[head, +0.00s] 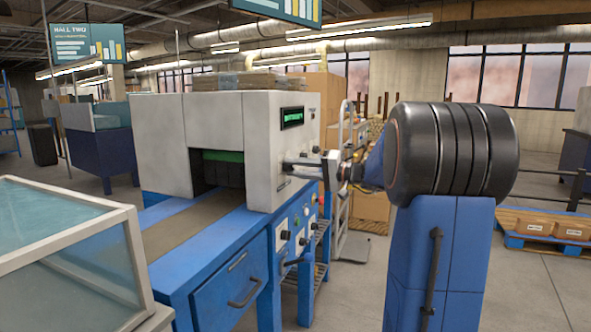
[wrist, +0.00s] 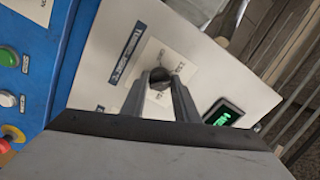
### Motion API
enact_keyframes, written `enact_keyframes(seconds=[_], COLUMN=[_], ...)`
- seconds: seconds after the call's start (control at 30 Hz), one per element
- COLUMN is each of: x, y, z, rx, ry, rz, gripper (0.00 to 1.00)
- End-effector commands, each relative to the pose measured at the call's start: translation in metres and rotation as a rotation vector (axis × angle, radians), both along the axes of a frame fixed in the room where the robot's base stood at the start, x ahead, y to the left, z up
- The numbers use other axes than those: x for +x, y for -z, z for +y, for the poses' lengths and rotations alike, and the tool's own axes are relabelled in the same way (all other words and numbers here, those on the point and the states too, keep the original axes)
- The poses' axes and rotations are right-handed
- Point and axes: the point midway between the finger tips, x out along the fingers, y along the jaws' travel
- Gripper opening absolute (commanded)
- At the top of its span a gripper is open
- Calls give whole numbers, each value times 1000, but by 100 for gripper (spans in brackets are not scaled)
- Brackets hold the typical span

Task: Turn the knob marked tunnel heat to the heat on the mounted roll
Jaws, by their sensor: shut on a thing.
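The dark round knob (wrist: 158,75) sits on a pale dial plate on the white side panel in the wrist view. A dark label with lettering too small to read surely (wrist: 127,50) is beside the plate. My gripper (wrist: 162,84) is shut on the knob, one finger on each side. In the head view my gripper (head: 290,165) reaches the right side of the white tunnel housing (head: 230,120), and the knob is hidden there. The dial's marks and the knob's pointer are too small to read. I cannot make out a mounted roll or its heat.
A green-lit display (wrist: 224,113) is beside the dial plate; its text is unreadable. Green and white buttons (wrist: 8,58) and a red-and-yellow one (wrist: 13,134) are on the blue panel. A glass-sided case (head: 70,260) stands front left. A wire rack (head: 345,150) is behind my gripper.

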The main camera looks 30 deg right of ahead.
Motion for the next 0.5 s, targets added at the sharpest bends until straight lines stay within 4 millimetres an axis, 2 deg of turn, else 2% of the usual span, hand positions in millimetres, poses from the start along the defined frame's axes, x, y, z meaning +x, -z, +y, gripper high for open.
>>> enact_keyframes(seconds=[0.5], x=[0], y=[0], z=[-1], rx=[387], ry=[2], rz=[302], gripper=[5])
